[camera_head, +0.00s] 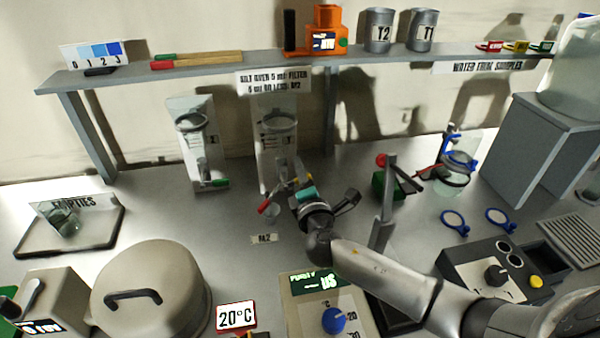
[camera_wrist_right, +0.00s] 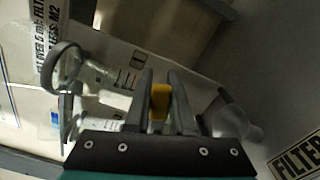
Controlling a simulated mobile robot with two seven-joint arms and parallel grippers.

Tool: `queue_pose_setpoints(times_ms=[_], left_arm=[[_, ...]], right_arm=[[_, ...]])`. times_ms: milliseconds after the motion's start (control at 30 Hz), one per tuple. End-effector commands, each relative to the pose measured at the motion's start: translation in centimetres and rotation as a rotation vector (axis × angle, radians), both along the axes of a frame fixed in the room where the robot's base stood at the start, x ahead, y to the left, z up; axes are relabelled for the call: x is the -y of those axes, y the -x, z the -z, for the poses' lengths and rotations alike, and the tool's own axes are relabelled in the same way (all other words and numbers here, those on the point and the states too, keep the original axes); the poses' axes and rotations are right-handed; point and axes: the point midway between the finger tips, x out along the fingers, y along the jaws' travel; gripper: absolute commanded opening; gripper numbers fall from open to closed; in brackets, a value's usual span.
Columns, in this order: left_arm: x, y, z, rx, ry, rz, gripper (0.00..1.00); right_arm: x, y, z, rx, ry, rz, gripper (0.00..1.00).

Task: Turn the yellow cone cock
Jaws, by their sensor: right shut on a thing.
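The yellow cone cock (camera_wrist_right: 159,102) shows in the right wrist view between the two dark fingers of my right gripper (camera_wrist_right: 166,88), which is shut on it. In the head view my right gripper (camera_head: 287,174) reaches up to the lower part of the middle clear stand (camera_head: 268,128), and the cock is hidden there. The stand carries a glass cone in a ring (camera_head: 278,122), and the ring also shows in the right wrist view (camera_wrist_right: 65,66). My left gripper is not in view.
A similar stand (camera_head: 186,112) is at the left. A small glass vessel (camera_head: 272,211) stands below my right gripper, by the M2 label (camera_head: 263,239). A green and red clamp device (camera_head: 385,182) is to the right. The shelf (camera_head: 215,68) runs above and behind.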

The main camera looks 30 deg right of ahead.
Motion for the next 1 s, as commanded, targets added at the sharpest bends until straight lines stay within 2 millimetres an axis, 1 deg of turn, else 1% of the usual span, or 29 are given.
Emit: queue_pose_setpoints(times_ms=[33,200,300,500,767,800,1000], left_arm=[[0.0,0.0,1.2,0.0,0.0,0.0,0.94],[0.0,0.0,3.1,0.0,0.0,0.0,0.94],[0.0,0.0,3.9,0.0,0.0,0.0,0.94],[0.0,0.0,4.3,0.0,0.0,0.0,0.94],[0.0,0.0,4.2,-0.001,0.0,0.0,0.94],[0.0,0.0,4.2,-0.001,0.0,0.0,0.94],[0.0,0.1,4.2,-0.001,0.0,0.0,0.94]], right_arm=[[0.0,0.1,0.8,0.012,-0.045,0.001,0.0],[0.1,0.1,1.4,0.051,-0.199,0.002,0.0],[0.2,0.1,1.6,0.071,-0.271,0.002,0.0],[0.2,0.1,1.6,0.088,-0.339,0.001,0.0],[0.2,0.1,1.6,0.087,-0.343,0.001,0.0],[0.2,0.1,1.6,0.087,-0.343,0.001,0.23],[0.2,0.1,1.5,0.087,-0.341,0.001,0.46]])
